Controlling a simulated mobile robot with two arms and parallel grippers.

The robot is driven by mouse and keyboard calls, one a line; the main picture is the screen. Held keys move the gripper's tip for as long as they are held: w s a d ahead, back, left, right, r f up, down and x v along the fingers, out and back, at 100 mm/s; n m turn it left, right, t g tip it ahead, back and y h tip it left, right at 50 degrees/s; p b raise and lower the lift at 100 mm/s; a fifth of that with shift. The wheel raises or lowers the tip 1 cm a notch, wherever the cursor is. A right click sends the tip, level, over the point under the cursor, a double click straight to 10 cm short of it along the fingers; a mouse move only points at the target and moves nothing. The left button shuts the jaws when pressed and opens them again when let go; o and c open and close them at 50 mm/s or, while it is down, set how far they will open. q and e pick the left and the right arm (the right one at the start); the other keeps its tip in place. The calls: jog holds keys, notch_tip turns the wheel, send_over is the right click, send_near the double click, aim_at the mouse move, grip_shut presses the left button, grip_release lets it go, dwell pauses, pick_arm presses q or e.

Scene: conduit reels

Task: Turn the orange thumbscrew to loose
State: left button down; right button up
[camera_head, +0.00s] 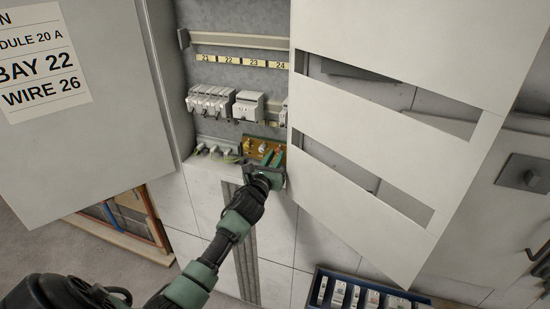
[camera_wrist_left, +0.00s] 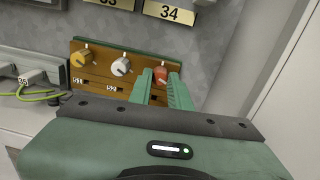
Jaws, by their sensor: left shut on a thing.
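The orange-red thumbscrew (camera_wrist_left: 161,75) is the rightmost of three knobs on a brown terminal plate (camera_wrist_left: 100,83) in the left wrist view. My left gripper (camera_wrist_left: 163,84) has its two green fingers on either side of this thumbscrew and is shut on it. A short pale mark shows at its top. An amber thumbscrew (camera_wrist_left: 80,58) and a white one (camera_wrist_left: 121,66) stand to its left, clear of the fingers. In the head view my left gripper (camera_head: 274,161) reaches the plate (camera_head: 258,146) and hides part of it. My right gripper is not in view.
A large white slotted panel (camera_head: 400,150) stands close to the right of my left gripper. Grey terminals with a green-yellow wire (camera_wrist_left: 42,92) sit left of the plate. A cabinet door (camera_head: 80,120) is at left, and a blue tray (camera_head: 318,289) is below right.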

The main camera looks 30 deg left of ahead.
pick_arm(q)
jog(key=n, duration=1.1)
jog(key=shift+p, duration=0.35)
jog(key=n, duration=0.5)
jog(key=shift+a+n, duration=0.1)
jog(key=shift+n, duration=0.2)
jog(key=n, duration=0.5)
jog(key=shift+f+h+p, duration=0.15)
jog(key=shift+h+p, duration=0.15)
jog(key=shift+p, duration=0.1)
jog(key=shift+n, duration=0.3)
jog(key=c, duration=1.3)
grip_release()
jog(key=shift+s, duration=0.15)
